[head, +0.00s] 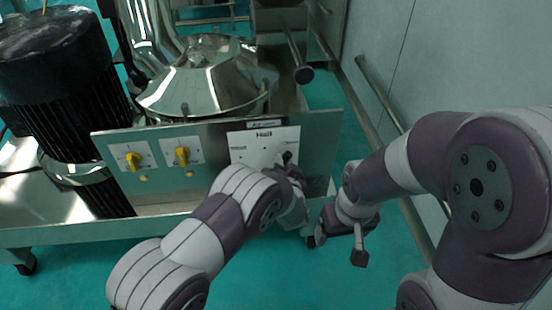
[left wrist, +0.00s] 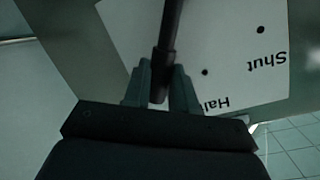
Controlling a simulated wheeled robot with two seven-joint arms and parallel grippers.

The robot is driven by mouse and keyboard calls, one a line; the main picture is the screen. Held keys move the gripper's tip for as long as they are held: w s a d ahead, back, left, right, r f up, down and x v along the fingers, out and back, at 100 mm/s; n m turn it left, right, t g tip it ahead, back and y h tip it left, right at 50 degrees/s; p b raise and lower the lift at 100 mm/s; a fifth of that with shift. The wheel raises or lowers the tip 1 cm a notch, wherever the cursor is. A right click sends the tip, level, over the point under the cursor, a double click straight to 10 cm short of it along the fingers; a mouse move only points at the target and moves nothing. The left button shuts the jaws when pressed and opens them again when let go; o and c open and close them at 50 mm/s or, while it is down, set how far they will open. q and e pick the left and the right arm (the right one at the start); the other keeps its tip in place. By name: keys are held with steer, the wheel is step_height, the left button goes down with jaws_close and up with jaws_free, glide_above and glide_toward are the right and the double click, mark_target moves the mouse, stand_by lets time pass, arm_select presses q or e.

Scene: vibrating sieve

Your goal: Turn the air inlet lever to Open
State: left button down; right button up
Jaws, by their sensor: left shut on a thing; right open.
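The air inlet lever (left wrist: 169,40) is a dark bar over a white label plate (left wrist: 222,45) in the left wrist view. My left gripper (left wrist: 160,88) is shut on the lever's end, with one finger on each side. The plate's words Shut and Half show upside down to the right of the lever; the word Open cannot be seen. In the head view the plate (head: 262,146) is on the steel panel, and my left gripper (head: 288,163) is at its lower right, covering most of the lever. My right gripper (head: 358,240) is open, apart from the panel, at the lower right.
Two yellow knobs (head: 182,156) sit on the panel's left part. A black motor (head: 62,80) stands at the left, and a shiny steel sieve (head: 208,75) behind the panel. A wall with a rail (head: 385,95) runs along the right. Green floor (head: 300,280) shows below.

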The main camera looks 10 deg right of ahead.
arm_select(q)
steer(key=shift+d+f+m+y+p, duration=0.35)
steer(key=shift+d+f+m, duration=0.25)
steer(key=shift+d+m, duration=0.25)
arm_select(e)
steer(key=shift+r, duration=0.45)
arm_select(q)
steer(key=c, duration=0.9)
jaws_free()
